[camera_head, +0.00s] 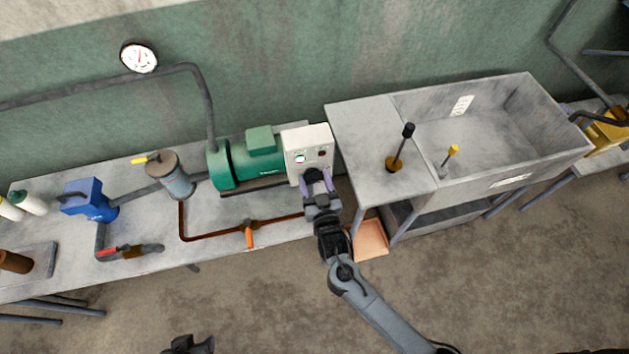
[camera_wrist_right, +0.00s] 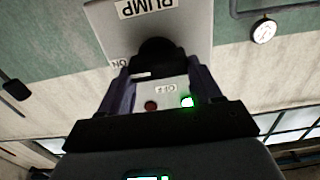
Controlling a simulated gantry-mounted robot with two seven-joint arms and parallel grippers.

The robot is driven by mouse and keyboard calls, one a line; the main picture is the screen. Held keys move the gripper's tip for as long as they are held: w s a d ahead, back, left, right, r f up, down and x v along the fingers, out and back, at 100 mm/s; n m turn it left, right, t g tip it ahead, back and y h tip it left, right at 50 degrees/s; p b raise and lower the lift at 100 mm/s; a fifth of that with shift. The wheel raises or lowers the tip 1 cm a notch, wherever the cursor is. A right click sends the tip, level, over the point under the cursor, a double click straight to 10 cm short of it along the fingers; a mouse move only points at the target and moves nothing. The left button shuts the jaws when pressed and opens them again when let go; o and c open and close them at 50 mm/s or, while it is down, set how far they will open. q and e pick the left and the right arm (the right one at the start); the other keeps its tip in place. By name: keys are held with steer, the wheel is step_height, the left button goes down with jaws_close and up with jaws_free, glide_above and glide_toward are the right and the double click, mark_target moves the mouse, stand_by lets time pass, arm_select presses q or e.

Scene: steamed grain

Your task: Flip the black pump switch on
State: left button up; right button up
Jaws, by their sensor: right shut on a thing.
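The white pump control box (camera_head: 312,136) stands at the right end of the green pump motor (camera_head: 240,160). In the wrist view its panel (camera_wrist_right: 185,20) is upside down, with PUMP, ON and OFF labels. My right gripper (camera_head: 316,184) is at the lower front of the box. Its fingers are shut on the black pump switch (camera_wrist_right: 158,52), which lies toward the ON label. A green light (camera_wrist_right: 187,101) glows beside a dark red one (camera_wrist_right: 151,106). My left gripper (camera_head: 190,345) shows only as a dark piece at the bottom edge; its jaws cannot be made out.
Pipes, a blue unit (camera_head: 88,200) and a grey filter (camera_head: 170,175) stand on the bench to the left. A grey sink unit (camera_head: 365,130) with upright levers is close on the right. A round gauge (camera_head: 138,57) hangs on the wall. The floor in front is clear.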

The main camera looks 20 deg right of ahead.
steer(key=o, duration=1.1)
steer(key=shift+w, duration=0.1)
steer(key=shift+c, duration=0.2)
steer(key=shift+s, duration=0.6)
steer(key=s+a+b, duration=0.1)
steer(key=s, duration=0.8)
steer(key=shift+s+a, duration=0.15)
steer(key=shift+s, duration=0.15)
